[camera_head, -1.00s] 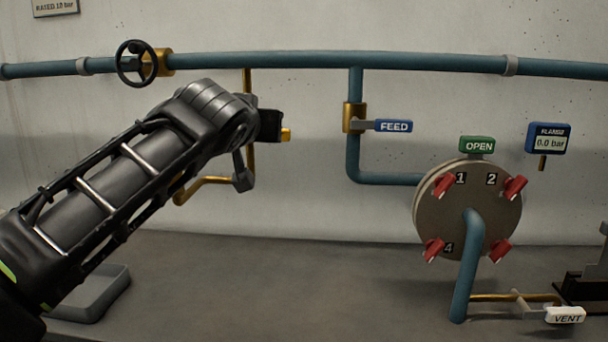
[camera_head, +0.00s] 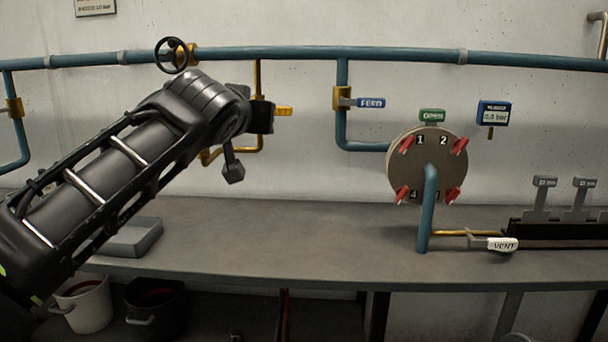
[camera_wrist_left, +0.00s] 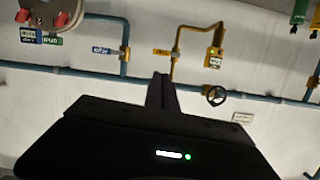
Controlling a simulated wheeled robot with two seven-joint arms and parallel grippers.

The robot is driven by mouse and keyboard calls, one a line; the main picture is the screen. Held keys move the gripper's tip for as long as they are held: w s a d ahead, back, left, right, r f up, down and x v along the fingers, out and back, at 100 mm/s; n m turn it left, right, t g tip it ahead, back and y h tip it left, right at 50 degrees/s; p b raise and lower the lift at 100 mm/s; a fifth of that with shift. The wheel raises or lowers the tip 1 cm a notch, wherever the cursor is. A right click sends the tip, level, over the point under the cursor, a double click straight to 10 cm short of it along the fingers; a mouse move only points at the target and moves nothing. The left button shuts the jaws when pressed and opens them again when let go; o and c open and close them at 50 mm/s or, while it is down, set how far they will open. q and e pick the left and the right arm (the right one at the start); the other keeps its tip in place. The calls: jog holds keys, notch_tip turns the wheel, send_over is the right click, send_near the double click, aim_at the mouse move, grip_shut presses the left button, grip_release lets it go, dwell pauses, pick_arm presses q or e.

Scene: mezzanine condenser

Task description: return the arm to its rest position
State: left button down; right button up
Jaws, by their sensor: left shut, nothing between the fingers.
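My left arm (camera_head: 135,155) comes in from the lower left in the head view, bent at a dark rounded joint. My left gripper (camera_head: 233,172) hangs below this joint, small and dark, in front of the wall and apart from the bench. In the left wrist view the dark gripper body fills the bottom, with the shut fingers (camera_wrist_left: 162,92) standing up from it and nothing held. The wall fittings appear upside down there. My right arm and gripper are in neither view.
A blue pipe (camera_head: 400,57) with a black handwheel (camera_head: 172,55) crosses the wall. A yellow handle (camera_head: 284,111) shows just right of my arm. A round flange (camera_head: 428,150) and VENT handle (camera_head: 502,244) stand further right. A grey tray (camera_head: 134,238) sits on the bench (camera_head: 310,250).

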pick_arm(q)
jog(key=w+d+f+m+g+h, duration=0.25)
jog(key=d+f+m+h, duration=0.3)
jog(key=d+f, duration=1.15)
jog(key=s+a+f+n+g, duration=0.15)
jog(key=s+f, duration=0.25)
jog(key=f, duration=1.3)
jog(key=s+a+f+n+g, duration=0.1)
jog(key=s+f+g, duration=0.25)
jog(key=f, duration=1.45)
jog(key=s+a+f+n+g+y, duration=0.1)
jog(key=s+a+f, duration=0.2)
jog(key=s+f, duration=0.4)
jog(key=s+a+f+n+g, duration=0.25)
jog(key=s+f, duration=0.25)
jog(key=f, duration=0.4)
jog(key=s+a+f+n+g+y, duration=0.1)
jog(key=s+a+f+g, duration=0.15)
jog(key=s+f, duration=0.55)
jog(key=s+a+f+n+g, duration=0.15)
jog(key=s+a+f, duration=0.25)
jog(key=s, duration=0.8)
notch_tip(320, 180, up, 14)
jog(key=p, duration=1.3)
jog(key=shift+w+a+p, duration=0.2)
jog(key=shift+w+p, duration=0.15)
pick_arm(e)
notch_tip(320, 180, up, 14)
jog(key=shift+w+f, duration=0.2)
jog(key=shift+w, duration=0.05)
